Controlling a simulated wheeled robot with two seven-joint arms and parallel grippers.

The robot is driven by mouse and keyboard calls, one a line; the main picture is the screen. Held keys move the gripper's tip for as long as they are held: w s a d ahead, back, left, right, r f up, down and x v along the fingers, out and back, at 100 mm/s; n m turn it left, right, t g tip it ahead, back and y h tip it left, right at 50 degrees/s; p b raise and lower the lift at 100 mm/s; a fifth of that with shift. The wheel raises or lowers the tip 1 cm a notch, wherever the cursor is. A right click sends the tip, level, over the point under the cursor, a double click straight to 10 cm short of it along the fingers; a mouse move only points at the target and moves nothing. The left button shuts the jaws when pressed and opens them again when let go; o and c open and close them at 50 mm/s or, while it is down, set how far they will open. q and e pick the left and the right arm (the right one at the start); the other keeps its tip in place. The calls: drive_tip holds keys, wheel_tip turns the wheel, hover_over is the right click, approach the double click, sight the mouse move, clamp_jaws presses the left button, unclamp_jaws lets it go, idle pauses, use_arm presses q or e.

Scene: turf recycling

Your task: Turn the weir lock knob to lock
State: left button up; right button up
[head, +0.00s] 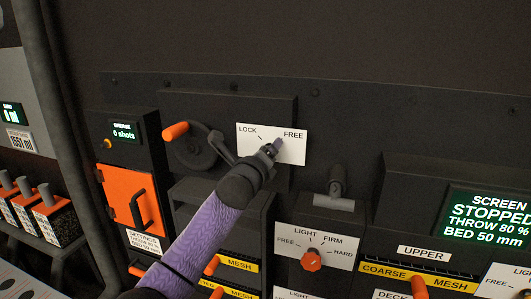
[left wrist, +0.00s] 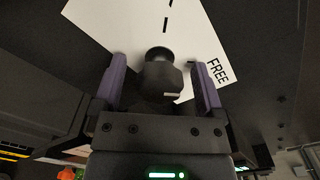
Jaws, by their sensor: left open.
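The weir lock plate (head: 295,155) is a white panel on the dark wall, with LOCK printed at its left and FREE at its right. My left gripper (head: 275,147) is in front of the plate's middle and hides most of the knob in the head view. In the left wrist view the knob (left wrist: 162,76) is dark and faceted, with a small pale mark on it. It sits between the two purple fingers of my open left gripper (left wrist: 161,82), with a gap showing on each side. I cannot tell which label the knob points to. My right gripper is not in view.
An orange-handled crank (head: 176,131) sticks out left of the plate. A grey T-shaped handle (head: 334,202) is at its lower right. Below are an orange knob (head: 311,260) on a FREE/LIGHT/FIRM/HARD plate and a screen (head: 490,221) reading STOPPED. The wall above is clear.

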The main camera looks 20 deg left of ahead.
use_arm(q)
clamp_jaws()
idle(0.3)
drive_tip(key=shift+n, duration=0.3)
drive_tip(key=n+p, duration=0.1)
drive_tip(key=n, duration=0.1)
drive_tip(key=shift+n, duration=0.4)
drive_tip(key=n+p, duration=0.1)
drive_tip(key=n, duration=0.3)
drive_tip(key=shift+n, duration=0.3)
drive_tip(key=n+p, duration=0.1)
drive_tip(key=n, duration=0.4)
drive_tip(key=shift+f, duration=0.1)
drive_tip(key=n, duration=0.4)
drive_tip(key=shift+n, duration=0.3)
drive_tip(key=shift+n+p, duration=0.3)
